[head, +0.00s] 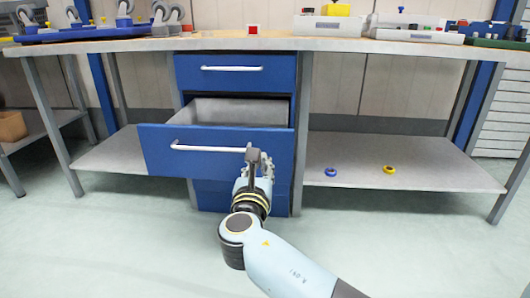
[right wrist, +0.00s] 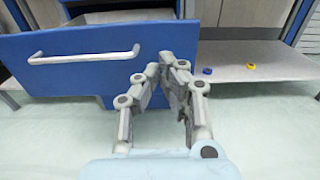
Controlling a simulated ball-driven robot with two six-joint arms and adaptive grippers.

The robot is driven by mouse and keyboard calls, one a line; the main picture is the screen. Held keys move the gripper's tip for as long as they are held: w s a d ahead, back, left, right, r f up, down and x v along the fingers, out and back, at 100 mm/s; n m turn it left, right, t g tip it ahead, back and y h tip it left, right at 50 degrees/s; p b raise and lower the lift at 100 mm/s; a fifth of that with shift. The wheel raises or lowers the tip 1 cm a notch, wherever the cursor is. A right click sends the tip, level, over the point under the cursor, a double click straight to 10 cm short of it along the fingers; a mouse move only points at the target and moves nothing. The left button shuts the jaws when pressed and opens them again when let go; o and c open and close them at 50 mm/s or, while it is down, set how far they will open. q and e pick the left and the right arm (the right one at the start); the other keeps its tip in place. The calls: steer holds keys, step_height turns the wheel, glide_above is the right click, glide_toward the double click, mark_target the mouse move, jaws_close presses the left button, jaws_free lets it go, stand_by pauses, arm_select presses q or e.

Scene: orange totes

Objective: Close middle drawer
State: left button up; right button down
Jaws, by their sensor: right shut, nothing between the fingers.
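The middle drawer (head: 150,152) of the blue cabinet stands pulled out, and its empty grey inside shows from above. Its white bar handle (head: 205,148) runs across the blue front. My right gripper (head: 254,160) is shut and empty at the right part of the drawer front, close to the handle's right end. In the right wrist view the shut fingertips (right wrist: 167,62) overlap the right edge of the drawer front (right wrist: 90,70), with the handle (right wrist: 85,57) to their left. I cannot tell whether they touch the front. My left gripper is not in view.
The top drawer (head: 235,72) is shut. The workbench top (head: 270,42) above carries casters, a red-and-white box and grey devices. The lower shelf (head: 400,165) on the right holds a blue ring (head: 331,172) and a yellow ring (head: 389,169). The floor in front is clear.

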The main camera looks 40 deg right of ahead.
mark_target(266, 135)
steer(key=b+x, duration=0.3)
steer(key=x, duration=1)
steer(key=shift+f, duration=0.1)
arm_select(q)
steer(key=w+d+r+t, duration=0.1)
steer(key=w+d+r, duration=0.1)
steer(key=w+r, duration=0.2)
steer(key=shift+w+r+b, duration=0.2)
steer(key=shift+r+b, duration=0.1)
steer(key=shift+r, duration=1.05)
arm_select(e)
steer(key=shift+w+d, duration=0.2)
steer(key=shift+w, duration=0.1)
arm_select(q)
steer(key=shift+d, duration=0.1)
arm_select(e)
steer(key=shift+w+d, duration=0.1)
